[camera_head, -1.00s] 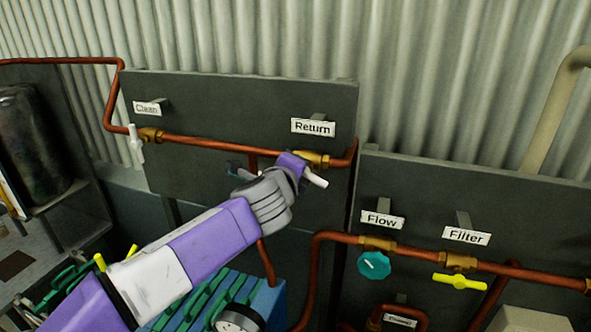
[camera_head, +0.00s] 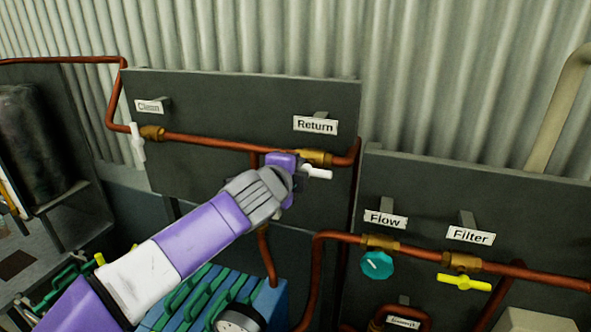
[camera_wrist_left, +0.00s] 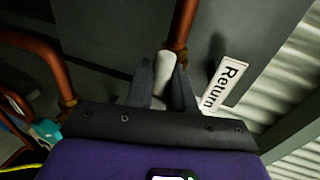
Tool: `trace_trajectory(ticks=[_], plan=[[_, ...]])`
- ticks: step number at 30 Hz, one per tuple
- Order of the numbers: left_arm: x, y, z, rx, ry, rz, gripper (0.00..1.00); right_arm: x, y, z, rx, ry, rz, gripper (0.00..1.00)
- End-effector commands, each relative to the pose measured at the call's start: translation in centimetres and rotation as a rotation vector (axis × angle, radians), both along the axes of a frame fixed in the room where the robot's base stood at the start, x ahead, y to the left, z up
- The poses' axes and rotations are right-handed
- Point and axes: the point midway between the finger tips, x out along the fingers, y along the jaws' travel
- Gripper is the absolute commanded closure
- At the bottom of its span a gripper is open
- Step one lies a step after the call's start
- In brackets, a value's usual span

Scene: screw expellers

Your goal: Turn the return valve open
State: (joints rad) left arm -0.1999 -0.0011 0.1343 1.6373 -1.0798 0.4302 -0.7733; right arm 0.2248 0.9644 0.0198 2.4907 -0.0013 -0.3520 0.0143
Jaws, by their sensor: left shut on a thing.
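The return valve's white lever (camera_head: 318,174) sticks out to the right, nearly level, just below its brass body (camera_head: 314,157) and the "Return" label (camera_head: 315,125). My left gripper (camera_head: 303,174) is at the lever, shut on it. In the left wrist view the white lever (camera_wrist_left: 165,68) lies between the two dark fingers, with the "Return" label (camera_wrist_left: 225,83) to the right. The gripper hides the lever's inner end in the head view. My right gripper is not in view.
The Clean valve (camera_head: 137,142) with its hanging white lever is at the left. The teal Flow knob (camera_head: 376,265) and yellow Filter lever (camera_head: 463,283) are at the lower right. A copper pipe (camera_head: 215,144) crosses the dark panel. A blue-green machine (camera_head: 195,300) stands below my arm.

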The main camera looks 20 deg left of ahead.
Motion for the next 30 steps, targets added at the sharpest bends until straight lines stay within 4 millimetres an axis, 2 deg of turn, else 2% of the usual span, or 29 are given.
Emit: trace_trajectory(ticks=[6, 7, 10, 20, 23, 30], plan=[[0.0, -0.1, 0.0, -0.004, 0.001, 0.0, 1.0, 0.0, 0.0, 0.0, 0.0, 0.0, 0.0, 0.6], [0.0, -0.1, 0.0, -0.004, 0.001, 0.0, 0.75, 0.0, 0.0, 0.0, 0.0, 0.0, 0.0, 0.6], [0.0, -0.1, 0.0, -0.002, 0.001, 0.0, 0.61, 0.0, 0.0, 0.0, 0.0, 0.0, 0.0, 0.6], [-0.4, 0.0, 0.1, -0.001, -0.001, -0.001, 0.61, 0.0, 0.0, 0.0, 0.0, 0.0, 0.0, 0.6], [-1.4, 0.0, 0.4, 0.0, -0.002, -0.001, 0.61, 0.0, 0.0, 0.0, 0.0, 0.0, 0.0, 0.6], [-5.4, 0.2, 1.5, -0.002, -0.003, 0.0, 0.61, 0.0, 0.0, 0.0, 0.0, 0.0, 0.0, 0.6]])
